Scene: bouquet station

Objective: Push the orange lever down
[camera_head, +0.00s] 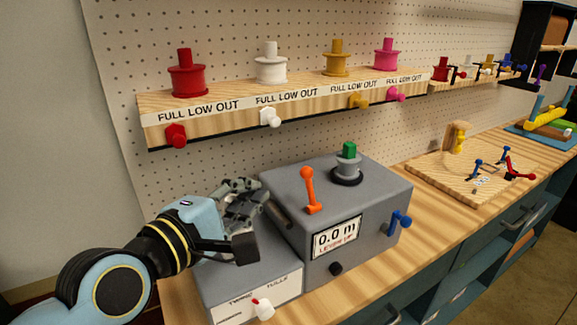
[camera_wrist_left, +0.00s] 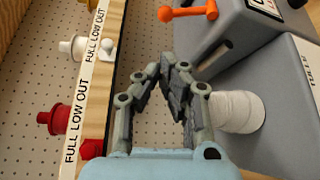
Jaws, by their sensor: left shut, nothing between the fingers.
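The orange lever (camera_head: 309,190) stands up, leaning slightly, on the top of the grey machine (camera_head: 376,185). It also shows at the top of the left wrist view (camera_wrist_left: 188,12), lying across the picture. My left gripper (camera_head: 243,188) is shut and empty, to the left of the lever in the head view and apart from it. In the wrist view the closed fingers (camera_wrist_left: 171,76) show below and left of the lever, with a gap between. The lower part of the grey machine behind my gripper is hidden in the head view. My right gripper is not in view.
A white spool (camera_wrist_left: 238,112) sits on a lower grey box (camera_head: 250,285) beside my fingers. The machine has a green-topped knob (camera_head: 348,160), a blue handle (camera_head: 398,220) and a display (camera_head: 337,237). A shelf of coloured spools (camera_head: 290,105) hangs behind.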

